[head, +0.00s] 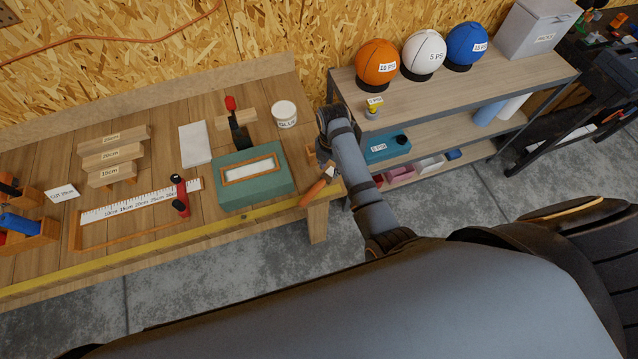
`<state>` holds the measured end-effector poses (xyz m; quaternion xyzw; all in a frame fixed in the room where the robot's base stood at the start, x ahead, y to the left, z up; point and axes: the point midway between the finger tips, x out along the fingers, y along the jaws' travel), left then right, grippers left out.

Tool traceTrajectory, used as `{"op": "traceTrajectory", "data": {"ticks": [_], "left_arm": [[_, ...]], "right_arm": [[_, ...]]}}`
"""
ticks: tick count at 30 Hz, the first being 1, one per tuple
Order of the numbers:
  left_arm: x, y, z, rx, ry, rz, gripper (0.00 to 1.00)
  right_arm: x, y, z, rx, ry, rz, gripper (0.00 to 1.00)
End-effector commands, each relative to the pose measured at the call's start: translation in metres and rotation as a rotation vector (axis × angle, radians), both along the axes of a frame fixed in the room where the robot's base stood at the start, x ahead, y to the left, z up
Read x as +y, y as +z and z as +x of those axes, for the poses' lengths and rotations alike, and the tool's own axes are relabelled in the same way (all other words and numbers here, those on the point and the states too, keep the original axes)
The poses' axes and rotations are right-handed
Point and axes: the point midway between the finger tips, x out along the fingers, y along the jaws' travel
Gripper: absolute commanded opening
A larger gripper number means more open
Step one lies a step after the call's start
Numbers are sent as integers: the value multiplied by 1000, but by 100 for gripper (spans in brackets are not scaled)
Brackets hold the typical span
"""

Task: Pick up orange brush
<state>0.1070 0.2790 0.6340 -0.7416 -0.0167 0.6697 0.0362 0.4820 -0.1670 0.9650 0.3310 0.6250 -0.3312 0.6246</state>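The orange brush (317,190) is at the right front corner of the plank bench, its handle slanting toward the bench's front edge. The brush's upper end is close to my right gripper (323,163) and partly hidden by it. My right gripper points down over the bench's right end, dark and small in the head view. I cannot tell whether its fingers are apart or closed, or whether they touch the brush. My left gripper is not in view.
A green box (232,189) stands left of the brush, with a glue tub (285,115) behind. A red-handled tool (181,196) lies farther left. A shelf (470,98) with labelled balls stands to the right. My own arm crosses between bench and shelf.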

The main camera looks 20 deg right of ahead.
Motion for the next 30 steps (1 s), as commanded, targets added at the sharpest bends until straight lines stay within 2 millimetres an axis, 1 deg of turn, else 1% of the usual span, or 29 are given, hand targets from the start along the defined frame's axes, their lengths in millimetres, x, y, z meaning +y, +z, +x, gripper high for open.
{"op": "traceTrajectory", "data": {"ticks": [1, 2, 3, 6, 9, 13, 14, 21, 22, 30], "left_arm": [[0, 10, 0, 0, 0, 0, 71], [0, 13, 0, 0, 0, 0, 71], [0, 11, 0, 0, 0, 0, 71], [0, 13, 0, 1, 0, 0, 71], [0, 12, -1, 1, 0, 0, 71], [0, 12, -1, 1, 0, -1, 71], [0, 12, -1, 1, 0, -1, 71], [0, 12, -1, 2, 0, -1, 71], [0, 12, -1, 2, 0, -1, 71], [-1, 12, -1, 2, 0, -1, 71]], "right_arm": [[-2, -4, -1, 6, 1, -3, 40], [-3, -9, -1, 5, 0, -3, 40], [-2, -17, 0, 3, 1, -2, 40], [-2, -29, 0, 2, 0, -1, 40], [-1, -33, 0, -1, -1, -1, 40], [-1, -33, 0, -1, -1, 0, 40], [-1, -33, 0, -1, -1, 0, 37], [-1, -33, 0, -1, -1, -1, 4], [-1, -33, 0, -1, -1, -1, 2], [-1, -31, 2, -1, -1, 0, 2]]}}
